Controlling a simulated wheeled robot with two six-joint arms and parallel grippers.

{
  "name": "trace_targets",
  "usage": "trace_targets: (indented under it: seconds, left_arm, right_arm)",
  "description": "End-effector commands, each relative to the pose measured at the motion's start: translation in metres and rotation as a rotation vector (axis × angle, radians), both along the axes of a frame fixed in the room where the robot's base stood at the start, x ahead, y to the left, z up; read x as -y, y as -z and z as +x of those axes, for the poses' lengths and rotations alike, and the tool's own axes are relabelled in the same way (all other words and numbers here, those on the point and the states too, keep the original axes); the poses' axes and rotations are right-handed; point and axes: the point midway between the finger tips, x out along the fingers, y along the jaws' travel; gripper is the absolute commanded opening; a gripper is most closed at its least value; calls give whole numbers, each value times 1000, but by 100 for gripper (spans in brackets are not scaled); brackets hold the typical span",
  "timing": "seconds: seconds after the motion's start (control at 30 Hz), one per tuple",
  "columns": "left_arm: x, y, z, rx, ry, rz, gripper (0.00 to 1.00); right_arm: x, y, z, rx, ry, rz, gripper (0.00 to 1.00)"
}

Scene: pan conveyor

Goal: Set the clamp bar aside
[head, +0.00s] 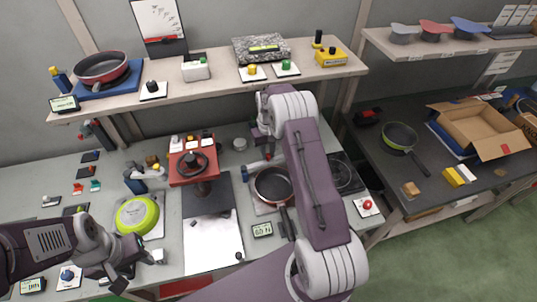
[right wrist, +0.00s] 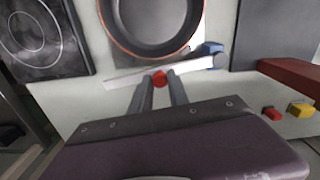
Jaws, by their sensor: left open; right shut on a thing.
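The clamp bar (right wrist: 128,77) is a pale flat bar with a red knob (right wrist: 160,78) and a blue block (right wrist: 213,52) at one end. In the right wrist view it lies alongside the rim of a dark pan (right wrist: 155,22). My right gripper (right wrist: 163,84) is shut on the red knob. In the head view the right gripper (head: 268,152) is at the far side of that pan (head: 272,184), and the arm partly hides the bar. The blue block (head: 249,166) shows left of the pan. My left gripper (head: 133,276) is open and empty near the front edge.
A lime-green pan (head: 137,215) lies near my left gripper. A red press-like device (head: 194,165) stands left of the dark pan. A cooktop (head: 342,175) is on the right. A loaded shelf (head: 215,85) runs above the back of the table.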

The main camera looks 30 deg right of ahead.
Motion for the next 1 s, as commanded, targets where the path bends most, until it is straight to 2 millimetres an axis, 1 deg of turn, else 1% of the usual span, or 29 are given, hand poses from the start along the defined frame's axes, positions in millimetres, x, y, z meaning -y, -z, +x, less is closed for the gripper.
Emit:
trace_targets:
  seconds: [0.1,0.43,0.47,0.5,0.53,0.8,0.87,0.93,1.0]
  left_arm:
    - [0,0,0,0,0,0,42]
    - [0,-1,0,0,0,0,42]
    - [0,0,0,0,0,0,42]
    - [0,-1,0,0,0,0,42]
    - [0,-1,0,0,0,0,42]
    - [0,0,0,0,0,0,42]
    - [0,1,0,0,0,0,42]
    - [0,3,0,0,0,0,42]
    - [0,7,0,0,0,0,42]
  right_arm:
    - [1,-2,3,7,-9,-3,0]
    - [1,-2,3,7,-11,-3,0]
    - [1,-2,3,7,-11,-3,27]
    - [1,-2,3,7,-10,-3,38]
    - [1,-2,3,6,-10,-3,43]
    - [0,-1,2,3,-10,-1,43]
    - [0,-3,2,4,-10,-1,43]
    - [1,-12,3,6,-10,-2,43]
    - [1,-27,3,8,-10,-2,43]
